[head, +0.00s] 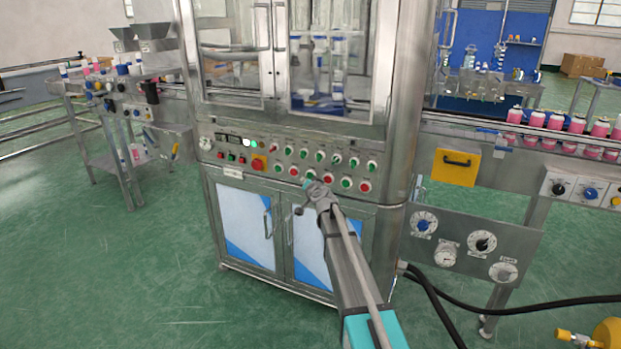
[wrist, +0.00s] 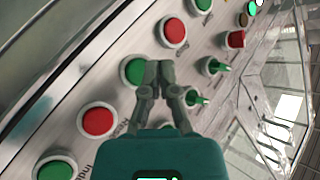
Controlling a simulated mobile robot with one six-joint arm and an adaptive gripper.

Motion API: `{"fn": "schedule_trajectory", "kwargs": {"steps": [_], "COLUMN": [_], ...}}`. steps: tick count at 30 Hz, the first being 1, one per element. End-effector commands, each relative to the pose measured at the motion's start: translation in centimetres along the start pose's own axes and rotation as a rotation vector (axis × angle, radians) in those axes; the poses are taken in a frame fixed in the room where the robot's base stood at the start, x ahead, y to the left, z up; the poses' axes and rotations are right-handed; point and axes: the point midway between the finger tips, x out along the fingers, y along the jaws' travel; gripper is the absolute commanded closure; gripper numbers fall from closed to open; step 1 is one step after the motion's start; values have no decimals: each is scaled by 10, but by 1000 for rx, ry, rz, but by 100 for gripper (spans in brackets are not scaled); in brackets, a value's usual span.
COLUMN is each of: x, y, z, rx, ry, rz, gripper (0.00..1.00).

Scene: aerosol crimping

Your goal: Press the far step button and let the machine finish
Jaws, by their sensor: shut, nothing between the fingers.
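The crimping machine's control panel (head: 300,165) carries rows of red and green buttons and switches below its glazed doors. My gripper (head: 312,187) is at the panel's lower row, with its fingers together and nothing between them. In the wrist view, my gripper's fingertips (wrist: 158,70) overlap the right edge of a green button (wrist: 132,71); I cannot tell whether they touch it. A red button (wrist: 173,32) lies above it and another red button (wrist: 98,120) below left. The labels are too small or blurred to show which is the far step button.
Green switches (wrist: 195,98) sit just right of the fingertips. A conveyor with pink bottles (head: 556,122) runs right of the machine. Black hoses (head: 440,310) lie at lower right. The green floor at left is clear.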

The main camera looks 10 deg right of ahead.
Motion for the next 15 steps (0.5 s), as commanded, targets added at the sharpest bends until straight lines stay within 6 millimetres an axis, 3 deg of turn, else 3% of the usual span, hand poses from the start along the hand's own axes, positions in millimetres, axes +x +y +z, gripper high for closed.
{"fn": "schedule_trajectory", "kwargs": {"steps": [15], "x": [-25], "y": [-18], "z": [18], "rx": [-1], "ry": [1], "rz": [0], "gripper": [100]}}
